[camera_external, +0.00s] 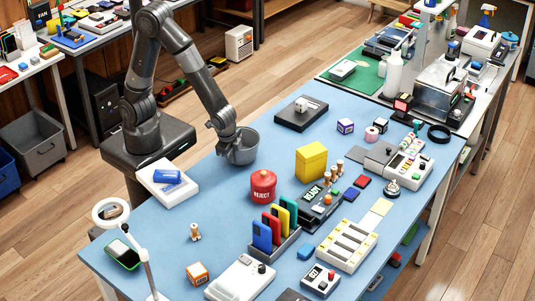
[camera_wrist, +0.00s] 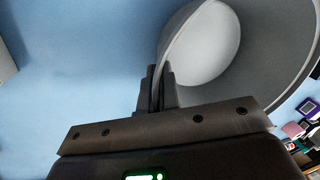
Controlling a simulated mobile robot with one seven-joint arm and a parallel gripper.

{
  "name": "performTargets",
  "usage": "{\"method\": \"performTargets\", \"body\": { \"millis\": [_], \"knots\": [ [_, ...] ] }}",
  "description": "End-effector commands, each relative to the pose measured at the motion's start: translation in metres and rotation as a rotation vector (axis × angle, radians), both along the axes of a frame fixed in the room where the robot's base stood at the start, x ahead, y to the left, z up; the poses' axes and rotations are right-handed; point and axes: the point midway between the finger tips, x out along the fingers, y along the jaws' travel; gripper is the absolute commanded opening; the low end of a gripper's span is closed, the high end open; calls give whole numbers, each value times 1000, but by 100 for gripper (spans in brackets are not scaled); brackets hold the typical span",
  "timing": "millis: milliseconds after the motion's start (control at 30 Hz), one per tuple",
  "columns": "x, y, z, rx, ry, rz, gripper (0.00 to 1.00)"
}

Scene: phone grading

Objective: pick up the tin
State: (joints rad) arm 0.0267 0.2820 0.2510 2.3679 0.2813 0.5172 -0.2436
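The tin (camera_external: 247,149) is a grey, round, open-topped container near the table's left edge in the external view. In the wrist view the tin (camera_wrist: 208,45) fills the upper right, with its pale inside and curved rim showing. My gripper (camera_external: 233,150) is at the tin's left side. In the wrist view my gripper's fingers (camera_wrist: 157,88) are close together, with the tin's wall running down between them. The fingers look shut on that wall. The tin looks upright; whether its base touches the table is hard to tell.
A red REJECT canister (camera_external: 263,186) and a yellow box (camera_external: 311,161) stand to the right of the tin. A white tray with a blue item (camera_external: 167,180) lies left. A black pad (camera_external: 301,114) lies behind. Blue table surface (camera_external: 215,200) is clear in front of the tin.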

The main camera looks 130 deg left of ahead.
Motion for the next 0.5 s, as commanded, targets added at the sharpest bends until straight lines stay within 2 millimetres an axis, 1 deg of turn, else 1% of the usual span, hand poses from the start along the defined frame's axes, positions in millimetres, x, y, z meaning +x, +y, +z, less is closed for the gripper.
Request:
{"method": "performTargets", "body": {
  "millis": [33,133,500],
  "knots": [
    [-1,0,-6,0,3,0,0],
    [-1,0,-12,0,2,0,0],
    [0,0,-15,0,0,0,0]
  ]
}}
